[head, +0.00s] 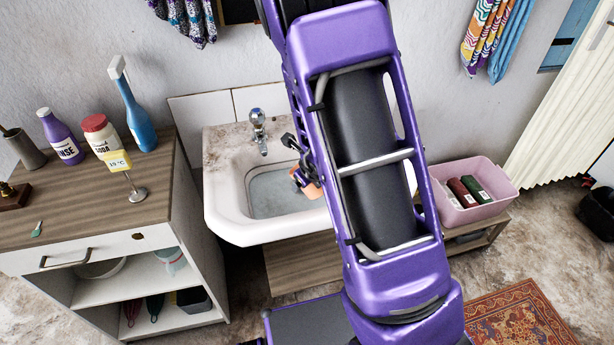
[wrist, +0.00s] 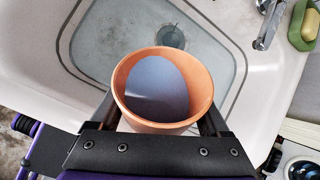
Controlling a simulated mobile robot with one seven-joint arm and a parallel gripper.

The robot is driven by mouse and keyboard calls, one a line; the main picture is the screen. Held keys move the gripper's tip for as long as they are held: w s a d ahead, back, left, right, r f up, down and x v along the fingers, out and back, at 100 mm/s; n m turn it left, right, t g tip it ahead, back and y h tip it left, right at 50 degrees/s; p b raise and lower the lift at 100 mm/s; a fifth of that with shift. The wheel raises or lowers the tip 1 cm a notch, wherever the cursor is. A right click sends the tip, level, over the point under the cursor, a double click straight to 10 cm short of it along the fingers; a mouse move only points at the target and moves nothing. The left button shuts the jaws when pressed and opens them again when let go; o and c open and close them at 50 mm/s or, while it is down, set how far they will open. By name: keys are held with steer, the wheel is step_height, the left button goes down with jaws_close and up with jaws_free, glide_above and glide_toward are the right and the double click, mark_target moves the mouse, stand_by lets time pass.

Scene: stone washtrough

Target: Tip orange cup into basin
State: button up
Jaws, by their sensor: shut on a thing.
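The orange cup (wrist: 126,101) is between the two fingers of my gripper (wrist: 165,122), which is shut on it. In the wrist view I look into its mouth and see a blue-grey surface inside; I cannot tell how full it is. The white basin (head: 222,211) has a grey inner floor and a round drain (wrist: 170,37). In the head view the cup (head: 309,190) shows only in part at the basin's right side, behind my arm. It appears to be over the basin; its height above it is hard to tell.
A metal tap (head: 259,130) stands at the basin's back edge. A wooden-topped cabinet (head: 95,203) with several bottles is at the left. A pink tub (head: 482,215) sits on a low shelf at the right.

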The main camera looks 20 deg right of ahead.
steer(key=shift+p, duration=0.3)
stand_by(0.4)
steer(key=shift+g, duration=0.4)
steer(key=shift+f+g+h+p, duration=0.25)
steer(key=shift+g+h+p, duration=0.2)
steer(key=shift+p, duration=0.25)
steer(key=shift+h+p, duration=0.25)
steer(key=shift+p, duration=0.05)
steer(key=shift+n+g+p, duration=0.25)
steer(key=shift+n+p, duration=0.05)
steer(key=shift+w+f+h, duration=0.1)
steer(key=shift+f+h, duration=0.1)
steer(key=shift+h, duration=0.1)
steer(key=shift+g, duration=0.4)
steer(key=shift+f+h, duration=0.1)
steer(key=shift+h, duration=0.2)
